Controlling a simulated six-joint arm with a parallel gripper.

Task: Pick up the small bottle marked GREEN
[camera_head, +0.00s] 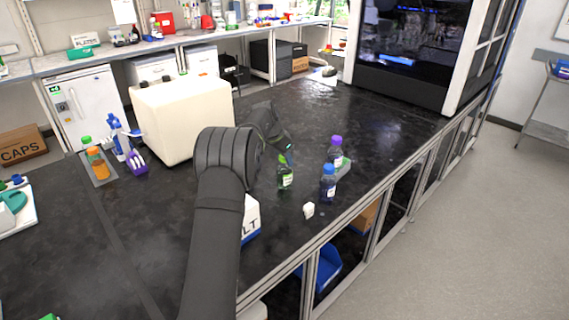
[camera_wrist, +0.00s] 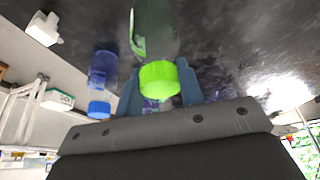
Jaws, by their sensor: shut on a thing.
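The small bottle with the bright green cap (camera_head: 285,173) is upright at the black bench, to the right of my arm. In the wrist view the same bottle (camera_wrist: 158,30) has its green cap toward me. My gripper (camera_wrist: 160,88) has its two blue-grey fingers on either side of it near the cap, shut on it. In the head view my gripper (camera_head: 282,149) is just above and behind the bottle and partly hidden by my arm. I cannot tell whether the bottle's base touches the bench.
A blue-capped bottle (camera_head: 328,184) and a purple-capped bottle (camera_head: 335,151) stand close on the right. A small white object (camera_head: 308,210) lies near the bench's front edge. A cream box-shaped machine (camera_head: 185,118) is to the left. The bench beyond the bottles is clear.

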